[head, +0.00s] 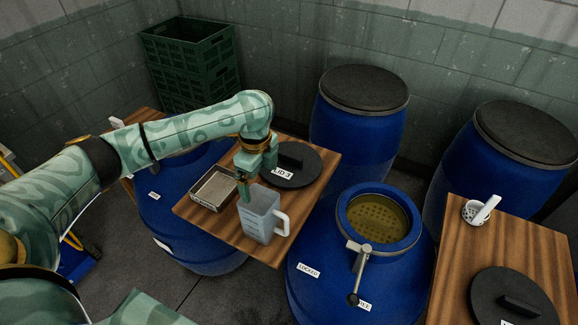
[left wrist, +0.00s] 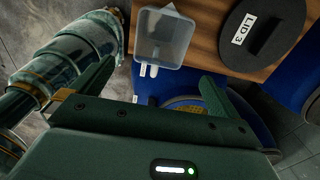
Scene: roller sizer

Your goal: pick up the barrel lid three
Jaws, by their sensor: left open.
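Barrel lid three (head: 305,156) is a dark round lid with a raised bar handle and a white "LID 3" label. It lies flat on the middle wooden board, and it shows at the upper right of the left wrist view (left wrist: 279,22). My left gripper (head: 244,186) is over the board, to the left of the lid and beside the clear jug (head: 259,222). In the left wrist view its fingers (left wrist: 157,76) are spread wide with nothing between them, and the lid is beyond the right finger. The arm's end hides a small left part of the lid. My right gripper is not in view.
A metal tray (head: 214,190) lies left of the gripper. An open blue barrel (head: 330,262) with a crank stands right of the board. Closed blue barrels (head: 356,135) stand behind. Another dark lid (head: 490,290) and a white strainer-like item (head: 474,212) lie on the right board.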

